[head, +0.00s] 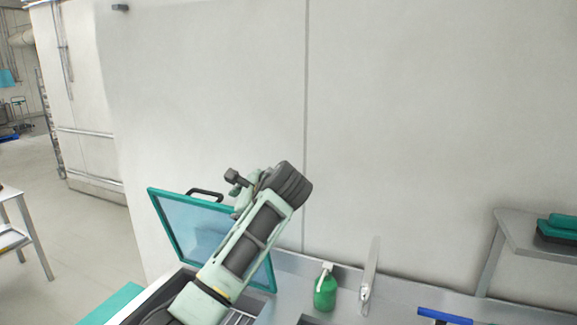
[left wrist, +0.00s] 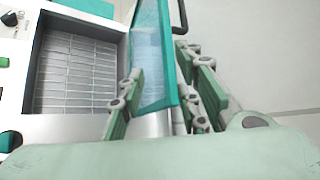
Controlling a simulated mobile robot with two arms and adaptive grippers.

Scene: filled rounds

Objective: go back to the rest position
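My left arm rises from the bottom of the head view, and its gripper (head: 240,190) is beside the upper edge of a raised lid. The lid (head: 172,222) has a teal frame, a clear bluish panel and a black handle (head: 205,193). In the left wrist view the gripper (left wrist: 165,100) has its fingers wide apart. The lid (left wrist: 150,60) shows between them, with gaps on both sides, and nothing looks gripped. My right gripper is in neither view.
Below the lid is an open chamber with a wire rack (left wrist: 78,75). A green bottle (head: 325,291) and a tap (head: 369,280) stand on the steel counter to the right. A blue-handled item (head: 445,316) lies further right. A side table (head: 520,232) holds teal items. A pale wall stands close behind.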

